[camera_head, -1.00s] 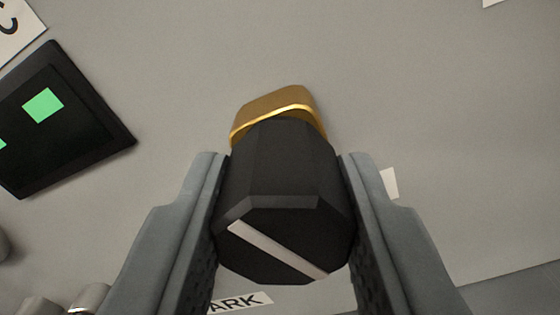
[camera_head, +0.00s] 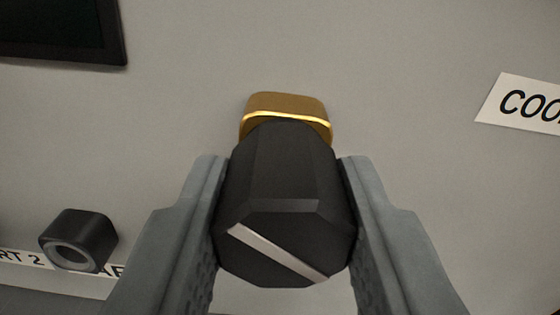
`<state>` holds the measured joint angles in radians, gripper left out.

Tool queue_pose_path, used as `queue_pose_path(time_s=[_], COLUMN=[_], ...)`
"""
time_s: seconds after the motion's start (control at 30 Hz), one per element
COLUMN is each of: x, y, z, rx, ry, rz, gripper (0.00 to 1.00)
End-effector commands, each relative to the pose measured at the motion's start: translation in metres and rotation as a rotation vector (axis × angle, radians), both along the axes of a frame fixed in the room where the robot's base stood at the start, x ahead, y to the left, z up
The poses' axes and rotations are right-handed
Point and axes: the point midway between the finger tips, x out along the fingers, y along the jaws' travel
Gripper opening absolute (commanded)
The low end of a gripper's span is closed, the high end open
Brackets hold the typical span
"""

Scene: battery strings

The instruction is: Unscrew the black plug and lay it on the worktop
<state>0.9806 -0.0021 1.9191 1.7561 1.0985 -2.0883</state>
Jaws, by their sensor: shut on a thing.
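The black plug (camera_head: 275,195) is a faceted cap with a white stripe across its end face. It sits in front of a brass fitting (camera_head: 287,108) on the grey panel (camera_head: 400,90). My gripper (camera_head: 283,225) is shut on the plug, one finger on each side. The worktop is not clearly in view.
A dark screen (camera_head: 60,30) is at the upper left of the panel. A black hollow socket (camera_head: 78,240) sticks out at the lower left, near a partly hidden label (camera_head: 22,259). A white label starting "COO" (camera_head: 522,103) is at the right.

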Motion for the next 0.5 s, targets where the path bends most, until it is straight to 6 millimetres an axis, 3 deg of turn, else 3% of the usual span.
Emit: queue_pose_path(time_s=[0.23, 0.27, 0.3, 0.4, 0.5], x=[-0.0001, -0.0001, -0.0001, -0.0001, -0.0001], y=[0.0000, 0.0000, 0.0000, 0.0000, 0.0000], z=[0.0002, 0.0002, 0.0002, 0.0002, 0.0001], rx=[-0.020, -0.020, -0.019, -0.019, -0.018], ry=[-0.002, -0.002, -0.002, -0.002, -0.002], rz=[0.000, 0.000, 0.000, 0.000, 0.000], gripper=[0.01, 0.34, 0.42, 0.58, 0.58])
